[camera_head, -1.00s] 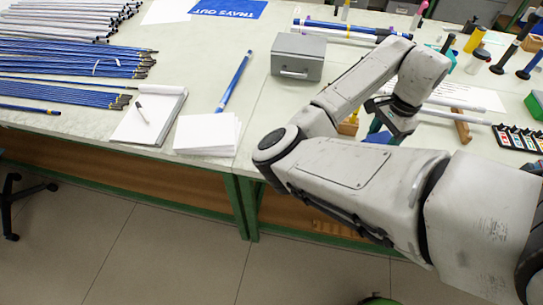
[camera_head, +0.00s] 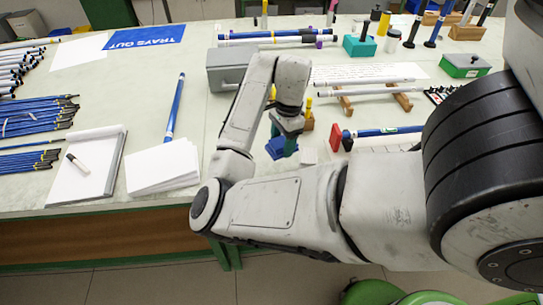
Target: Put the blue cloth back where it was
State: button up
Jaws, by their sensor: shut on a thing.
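The blue cloth (camera_head: 275,149) shows as a small dark blue patch just below my gripper (camera_head: 287,138), near the middle of the table. My gripper points down at it, and its jaws are shut on the cloth. The fingertips are small and partly hidden by my own wrist. I cannot tell whether the cloth touches the table top.
A grey metal box (camera_head: 228,75) stands behind my arm. White paper (camera_head: 160,168) and a notepad (camera_head: 75,180) lie to the left. A red-ended blue rod (camera_head: 385,131) lies to the right.

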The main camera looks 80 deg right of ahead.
aim_at(271, 161)
jog(key=w+f, duration=0.1)
jog(key=w+d+f, duration=0.1)
jog(key=f, duration=0.1)
jog(key=shift+w+f+b, duration=0.1)
jog(key=shift+w+b, duration=0.2)
jog(key=shift+w+f, duration=0.15)
jog(key=shift+f, duration=0.8)
jog(key=shift+w+f, duration=0.1)
jog(key=shift+f, duration=0.85)
jog(key=shift+f, duration=0.1)
jog(key=o, duration=1)
